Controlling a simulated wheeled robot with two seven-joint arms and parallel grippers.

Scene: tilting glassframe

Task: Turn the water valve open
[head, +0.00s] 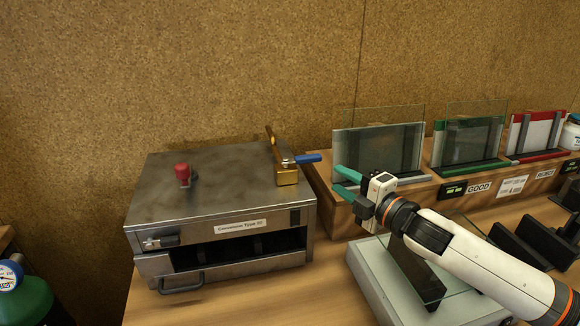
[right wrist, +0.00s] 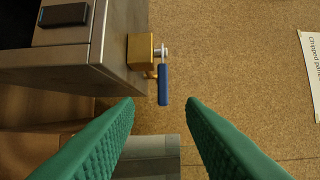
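The water valve is a brass body (head: 287,177) with a blue lever handle (head: 307,159), on the right edge of the top of a metal cabinet (head: 222,199). The blue handle points right, out past the cabinet's side. In the right wrist view the blue handle (right wrist: 163,85) and brass body (right wrist: 141,51) lie beyond my fingertips, roughly between them. My right gripper (head: 346,182) has green fingers spread apart, with nothing between them. It is to the right of the handle and apart from it. My left gripper is not in view.
A red knob (head: 183,173) stands on the cabinet top. Glass panes in a wooden rack (head: 379,147) stand behind my right gripper. A grey device (head: 384,290) with a dark tilted plate sits below my right arm. A green cylinder with a gauge (head: 10,277) is at lower left.

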